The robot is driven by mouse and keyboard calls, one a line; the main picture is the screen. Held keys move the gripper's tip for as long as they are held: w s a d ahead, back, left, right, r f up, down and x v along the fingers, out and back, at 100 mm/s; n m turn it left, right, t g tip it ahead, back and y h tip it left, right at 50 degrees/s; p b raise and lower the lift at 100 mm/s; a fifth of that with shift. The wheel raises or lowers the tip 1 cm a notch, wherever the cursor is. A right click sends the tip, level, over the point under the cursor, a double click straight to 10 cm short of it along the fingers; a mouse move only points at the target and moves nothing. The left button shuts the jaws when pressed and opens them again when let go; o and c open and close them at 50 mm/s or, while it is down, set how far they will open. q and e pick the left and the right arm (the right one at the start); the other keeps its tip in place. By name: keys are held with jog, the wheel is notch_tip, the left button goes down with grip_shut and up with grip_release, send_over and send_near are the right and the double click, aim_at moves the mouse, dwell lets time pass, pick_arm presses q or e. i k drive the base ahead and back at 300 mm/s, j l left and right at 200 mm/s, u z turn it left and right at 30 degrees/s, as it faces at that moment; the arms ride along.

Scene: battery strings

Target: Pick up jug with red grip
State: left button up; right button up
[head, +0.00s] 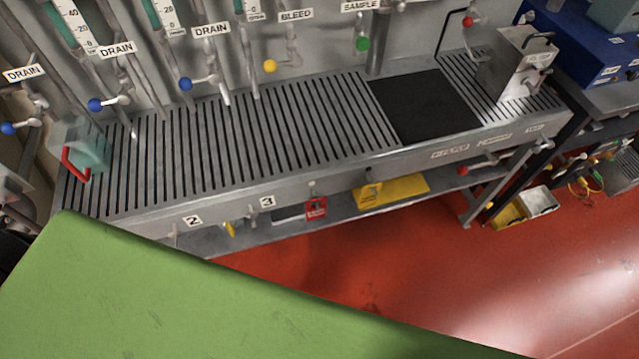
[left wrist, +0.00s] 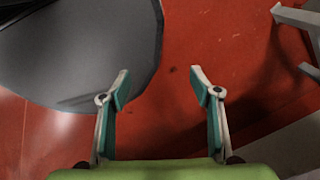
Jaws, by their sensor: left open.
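The jug (head: 90,142) is a pale teal, see-through vessel with a red grip (head: 72,165). It stands at the left end of the slotted metal bench (head: 250,120) in the head view, with its grip on the front left side. My left gripper (left wrist: 158,86) shows in the left wrist view, with its two teal-padded fingers spread apart and nothing between them. It is over the red floor, away from the jug. The jug is not in the left wrist view. Neither gripper shows in the head view.
Pipes with coloured valve knobs, such as a blue one (head: 185,84), hang above the bench's back. A black mat (head: 425,105) and a metal container (head: 515,65) occupy its right part. The slotted middle is clear. A grey rounded object (left wrist: 80,50) lies left of my left gripper.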

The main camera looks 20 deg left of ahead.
aim_at(76, 142)
jog(key=u, duration=2.1)
